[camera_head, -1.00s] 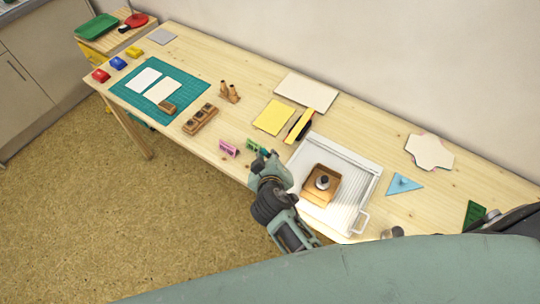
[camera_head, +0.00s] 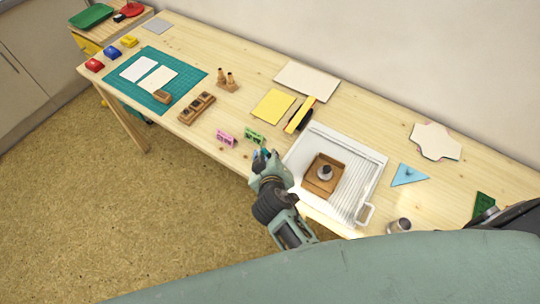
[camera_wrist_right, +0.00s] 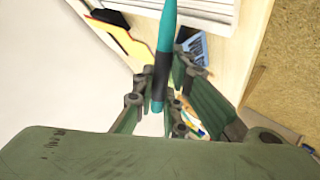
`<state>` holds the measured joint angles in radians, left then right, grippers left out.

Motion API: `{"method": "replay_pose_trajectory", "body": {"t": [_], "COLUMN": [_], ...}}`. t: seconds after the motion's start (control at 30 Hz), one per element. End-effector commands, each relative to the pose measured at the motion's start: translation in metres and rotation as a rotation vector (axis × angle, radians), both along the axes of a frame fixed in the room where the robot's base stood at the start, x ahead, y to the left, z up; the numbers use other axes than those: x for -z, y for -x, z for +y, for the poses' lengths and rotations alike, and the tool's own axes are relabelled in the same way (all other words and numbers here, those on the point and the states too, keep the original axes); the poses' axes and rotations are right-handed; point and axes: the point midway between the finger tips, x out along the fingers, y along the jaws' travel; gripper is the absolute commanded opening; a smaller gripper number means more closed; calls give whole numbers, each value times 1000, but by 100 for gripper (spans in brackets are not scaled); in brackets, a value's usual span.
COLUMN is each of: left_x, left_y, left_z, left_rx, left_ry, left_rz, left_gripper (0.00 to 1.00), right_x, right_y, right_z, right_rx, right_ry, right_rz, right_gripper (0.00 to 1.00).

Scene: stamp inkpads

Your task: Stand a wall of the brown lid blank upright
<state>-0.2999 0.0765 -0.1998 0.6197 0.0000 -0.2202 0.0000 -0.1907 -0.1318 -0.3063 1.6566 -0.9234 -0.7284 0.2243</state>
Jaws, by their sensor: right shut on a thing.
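The brown lid blank (camera_head: 312,184) lies on the white scoring board (camera_head: 372,175) with a round grey weight (camera_head: 325,172) on its middle. Its edges look partly raised, but I cannot tell which walls stand. My right gripper (camera_head: 264,158) is left of the board, near the table's front edge, apart from the blank. It is shut on a teal pen-like tool (camera_wrist_right: 166,35) with a black grip, seen in the right wrist view, where the fingers (camera_wrist_right: 160,95) close around its lower part. My left gripper is not in view.
Pink (camera_head: 226,138) and green (camera_head: 254,136) small pieces lie beside the right gripper. A yellow sheet (camera_head: 272,106) lies behind them. A blue triangle (camera_head: 408,175) and a cream cross-shaped blank (camera_head: 435,142) lie right of the board. A small cylinder (camera_head: 399,226) stands near the front edge.

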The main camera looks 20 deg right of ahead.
Motion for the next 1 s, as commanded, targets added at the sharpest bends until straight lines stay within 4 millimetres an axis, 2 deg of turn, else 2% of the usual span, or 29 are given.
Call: {"method": "replay_pose_trajectory", "body": {"t": [0.7,1.0], "left_x": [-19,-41], "left_y": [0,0], "left_z": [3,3], "left_rx": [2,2], "left_ry": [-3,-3], "left_rz": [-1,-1], "left_gripper": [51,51], "right_x": [-1,-21], "right_y": [39,32], "right_z": [-36,-43], "right_rx": [2,2], "right_ry": [3,2], "right_rz": [3,2], "right_gripper": [0,0]}}
